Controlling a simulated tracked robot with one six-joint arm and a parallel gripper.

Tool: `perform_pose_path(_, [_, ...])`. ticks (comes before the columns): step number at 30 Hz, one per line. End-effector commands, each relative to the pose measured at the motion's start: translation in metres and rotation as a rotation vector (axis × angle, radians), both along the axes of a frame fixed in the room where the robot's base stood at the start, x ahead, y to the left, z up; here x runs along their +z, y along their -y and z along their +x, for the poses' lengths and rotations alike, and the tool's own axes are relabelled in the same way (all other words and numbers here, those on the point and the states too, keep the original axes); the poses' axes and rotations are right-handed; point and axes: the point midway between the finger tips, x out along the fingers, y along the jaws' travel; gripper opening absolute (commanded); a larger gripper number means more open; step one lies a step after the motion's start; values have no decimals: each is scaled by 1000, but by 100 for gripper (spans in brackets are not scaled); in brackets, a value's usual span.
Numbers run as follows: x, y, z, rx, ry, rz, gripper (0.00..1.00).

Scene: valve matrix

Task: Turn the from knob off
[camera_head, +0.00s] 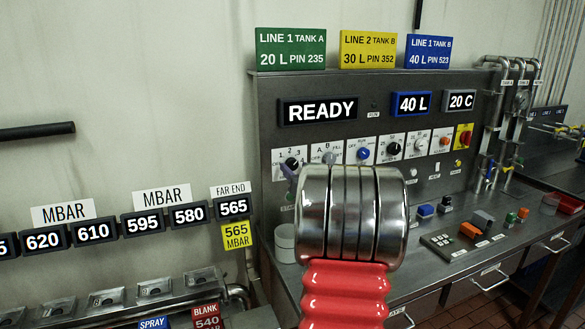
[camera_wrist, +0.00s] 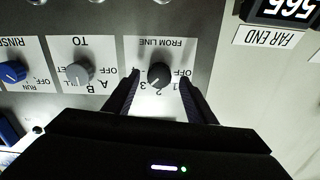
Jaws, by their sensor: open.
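The from knob is a small black dial (camera_wrist: 158,74) on a white plate marked FROM LINE, OFF, 1, 2, 3, seen upside down in the wrist view. It also shows in the head view (camera_head: 292,163) at the left of the row of knobs. My gripper (camera_wrist: 160,78) is open, with one dark finger on each side of the knob. I cannot tell whether the fingers touch it. Which mark the knob points at is too small to tell surely. In the head view, my arm hides most of the gripper.
Beside the from knob sits the grey TO knob (camera_wrist: 80,73), then the blue rinse knob (camera_wrist: 13,71). The panel display (camera_head: 318,110) reads READY. A 565 gauge (camera_head: 234,206) is mounted left of the panel. A bench with colored blocks (camera_head: 482,220) extends at right.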

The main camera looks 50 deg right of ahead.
Motion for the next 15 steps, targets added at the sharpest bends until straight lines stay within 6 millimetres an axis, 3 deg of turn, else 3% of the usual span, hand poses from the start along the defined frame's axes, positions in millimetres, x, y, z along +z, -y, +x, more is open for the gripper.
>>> perform_pose_path(6, [-1, 11, 19, 1, 0, 1, 51])
perform_pose_path(15, [0, 13, 23, 0, -1, 1, 51])
